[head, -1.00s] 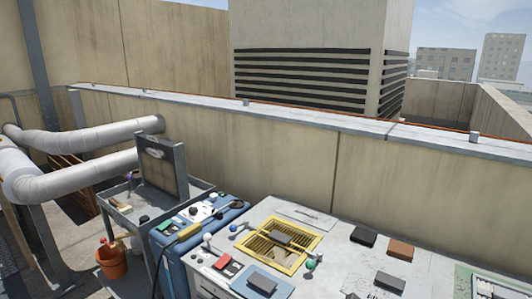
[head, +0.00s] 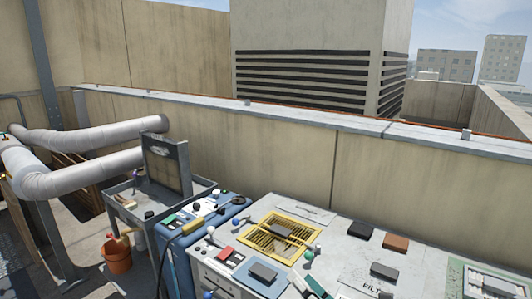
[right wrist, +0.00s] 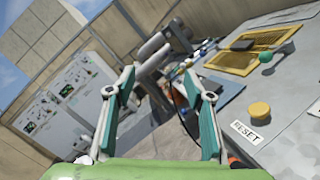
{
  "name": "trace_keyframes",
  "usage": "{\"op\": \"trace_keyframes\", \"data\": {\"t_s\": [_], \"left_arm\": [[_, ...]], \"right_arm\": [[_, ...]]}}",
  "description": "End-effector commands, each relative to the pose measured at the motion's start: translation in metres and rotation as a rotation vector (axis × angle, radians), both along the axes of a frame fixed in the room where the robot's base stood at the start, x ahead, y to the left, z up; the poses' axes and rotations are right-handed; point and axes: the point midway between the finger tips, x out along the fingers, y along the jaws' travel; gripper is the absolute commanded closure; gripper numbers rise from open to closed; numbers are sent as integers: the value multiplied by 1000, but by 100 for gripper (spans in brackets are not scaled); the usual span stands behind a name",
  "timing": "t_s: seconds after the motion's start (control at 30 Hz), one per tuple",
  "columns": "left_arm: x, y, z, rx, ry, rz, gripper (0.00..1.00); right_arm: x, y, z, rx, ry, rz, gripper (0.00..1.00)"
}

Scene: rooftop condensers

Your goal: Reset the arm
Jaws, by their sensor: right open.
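My right gripper (right wrist: 159,75) is open and empty in the right wrist view, its two teal fingers spread apart. A teal finger of it shows at the bottom of the head view (head: 316,284), low over the grey bench. In the right wrist view a round yellow knob (right wrist: 259,109) stands on the bench to the right of the fingers, apart from them. A white label reading RESET (right wrist: 246,132) lies beside it. I cannot make out this knob in the head view. My left gripper is not in view.
The bench (head: 345,215) holds a yellow grille frame (head: 257,240), black and brown blocks (head: 396,243) and a grey block (head: 263,272). A blue case (head: 182,240), a cart (head: 128,205) and an orange bucket (head: 117,261) stand left. A parapet wall (head: 400,178) runs behind.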

Motion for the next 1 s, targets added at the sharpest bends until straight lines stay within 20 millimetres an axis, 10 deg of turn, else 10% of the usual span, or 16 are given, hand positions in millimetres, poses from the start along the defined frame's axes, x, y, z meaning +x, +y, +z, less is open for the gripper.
{"op": "trace_keyframes", "data": {"t_s": [0.17,0.4,0.63,1.0], "left_arm": [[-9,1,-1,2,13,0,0],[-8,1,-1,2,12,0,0],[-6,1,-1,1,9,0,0],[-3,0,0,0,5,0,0]], "right_arm": [[-1,-62,3,525,239,-282,52],[-69,-151,-104,1260,726,-806,52],[-174,-150,-187,1618,1093,-1199,52],[-297,-112,-224,1807,1451,-1593,52]]}}
